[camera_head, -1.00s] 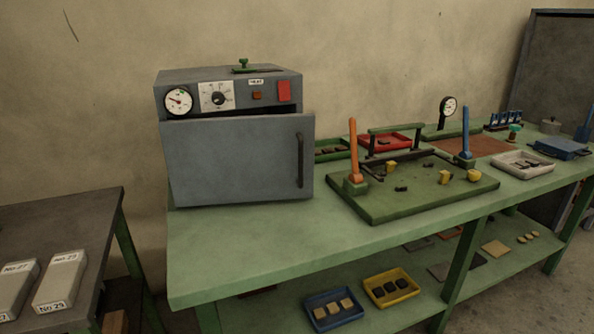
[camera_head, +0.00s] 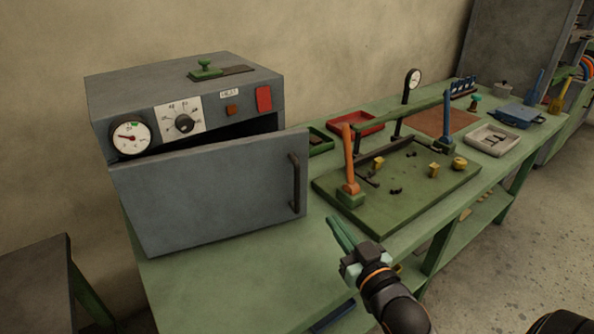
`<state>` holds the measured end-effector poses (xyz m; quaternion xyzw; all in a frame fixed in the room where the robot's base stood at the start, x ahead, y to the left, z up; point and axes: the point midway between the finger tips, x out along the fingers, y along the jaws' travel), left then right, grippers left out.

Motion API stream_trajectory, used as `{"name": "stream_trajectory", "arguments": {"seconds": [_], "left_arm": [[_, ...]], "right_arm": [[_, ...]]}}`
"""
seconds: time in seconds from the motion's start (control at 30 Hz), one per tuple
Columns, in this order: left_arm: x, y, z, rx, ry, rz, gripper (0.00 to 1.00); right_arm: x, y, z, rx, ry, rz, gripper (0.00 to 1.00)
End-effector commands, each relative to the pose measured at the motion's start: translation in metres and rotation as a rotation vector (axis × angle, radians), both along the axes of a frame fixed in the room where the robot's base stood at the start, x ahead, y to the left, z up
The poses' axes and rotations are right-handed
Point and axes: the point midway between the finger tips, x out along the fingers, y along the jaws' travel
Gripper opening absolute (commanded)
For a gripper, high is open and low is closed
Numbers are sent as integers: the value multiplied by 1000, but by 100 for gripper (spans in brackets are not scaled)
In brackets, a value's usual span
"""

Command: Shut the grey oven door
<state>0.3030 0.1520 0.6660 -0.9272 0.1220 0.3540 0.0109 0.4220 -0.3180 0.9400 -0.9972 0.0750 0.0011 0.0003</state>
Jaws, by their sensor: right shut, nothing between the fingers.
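The grey oven (camera_head: 190,84) stands at the left on the green bench. Its grey door (camera_head: 210,193) is ajar, with a dark gap along the top that is wider at the right. The black upright handle (camera_head: 295,184) is near the door's right edge. My right gripper (camera_head: 338,232) is in front of the bench, to the right of and below the handle, apart from the door. Its fingers are together and empty. My left gripper is not in view.
A green fixture board (camera_head: 400,210) with an orange lever (camera_head: 349,160) and a blue lever (camera_head: 446,121) lies right of the oven. A white tray (camera_head: 493,139) is farther right. The bench top (camera_head: 190,285) is bare before the door.

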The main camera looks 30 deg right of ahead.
Motion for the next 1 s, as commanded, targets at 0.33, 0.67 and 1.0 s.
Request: {"name": "stream_trajectory", "arguments": {"seconds": [0.33, 0.67, 1.0], "left_arm": [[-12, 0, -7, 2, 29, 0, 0], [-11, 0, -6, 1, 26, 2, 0], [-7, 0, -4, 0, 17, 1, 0]], "right_arm": [[42, -7, 1, -1, -4, 0, 0], [101, -15, 1, -1, -2, 0, 0], [135, -20, -1, -1, 0, 1, 0]]}}
